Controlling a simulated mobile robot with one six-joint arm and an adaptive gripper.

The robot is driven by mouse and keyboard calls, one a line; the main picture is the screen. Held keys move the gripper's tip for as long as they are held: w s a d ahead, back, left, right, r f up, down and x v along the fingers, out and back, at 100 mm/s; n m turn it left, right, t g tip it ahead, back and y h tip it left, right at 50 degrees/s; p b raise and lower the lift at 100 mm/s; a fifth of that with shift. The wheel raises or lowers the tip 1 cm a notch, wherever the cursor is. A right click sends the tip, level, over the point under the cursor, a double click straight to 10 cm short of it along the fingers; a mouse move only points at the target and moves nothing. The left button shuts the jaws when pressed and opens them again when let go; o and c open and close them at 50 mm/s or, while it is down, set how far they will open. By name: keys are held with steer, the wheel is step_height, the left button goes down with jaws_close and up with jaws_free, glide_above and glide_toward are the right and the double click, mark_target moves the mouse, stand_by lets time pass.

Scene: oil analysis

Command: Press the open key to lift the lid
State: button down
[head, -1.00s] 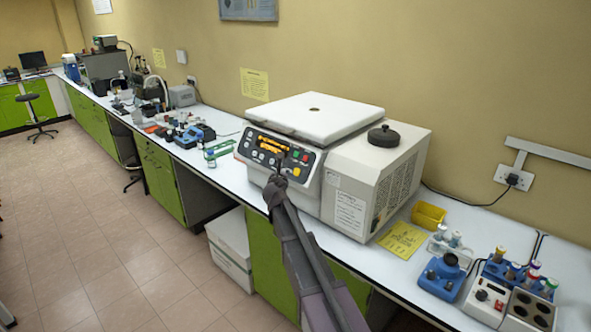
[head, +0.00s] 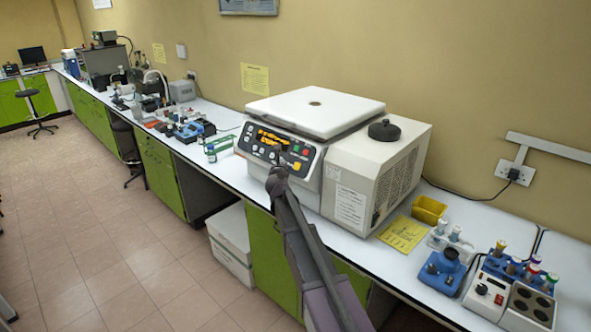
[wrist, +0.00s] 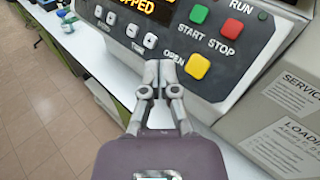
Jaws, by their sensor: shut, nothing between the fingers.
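The white box-shaped machine (head: 340,165) stands on the bench with its flat white lid (head: 312,110) looking level and shut. Its dark control panel (head: 275,146) faces front. In the wrist view the yellow key (wrist: 197,66) has the label OPEN just left of it. The red key (wrist: 219,30) and green key (wrist: 199,14) sit above it, labelled STOP and START. I cannot tell whether the tips touch the panel.
An orange display (wrist: 145,8) ends in "PPED". A round black knob (head: 384,131) sits on the machine's right part. Floor in front is clear.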

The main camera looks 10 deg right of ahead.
mark_target(295, 164)
steer(key=shift+w+d+f+b, duration=0.85)
steer(key=shift+w+d+f, duration=0.1)
steer(key=shift+d, duration=0.25)
steer(key=shift+w+d+f+b, duration=0.8)
steer(key=shift+d+f+b, duration=0.1)
steer(key=shift+d, duration=0.25)
steer(key=shift+d+f, duration=0.1)
steer(key=shift+w+d+f, duration=0.15)
steer(key=shift+w+d, duration=0.05)
steer(key=shift+w, duration=0.05)
steer(key=shift+w+d+f+b, duration=0.2)
steer(key=shift+d+b, duration=0.1)
steer(key=shift+b, duration=0.05)
stand_by(1.0)
steer(key=shift+s+a+r, duration=0.1)
steer(key=shift+r, duration=0.05)
stand_by(0.3)
steer(key=shift+s+a+r+p, duration=0.3)
steer(key=shift+a+p, duration=0.15)
steer(key=shift+a, duration=0.1)
steer(key=shift+s+a+r+p, duration=0.65)
steer(key=shift+a+r+p, duration=0.05)
steer(key=shift+a, duration=0.15)
steer(key=shift+s+a+r+p, duration=0.6)
steer(key=shift+a+r+p, duration=0.05)
steer(key=shift+a, duration=0.15)
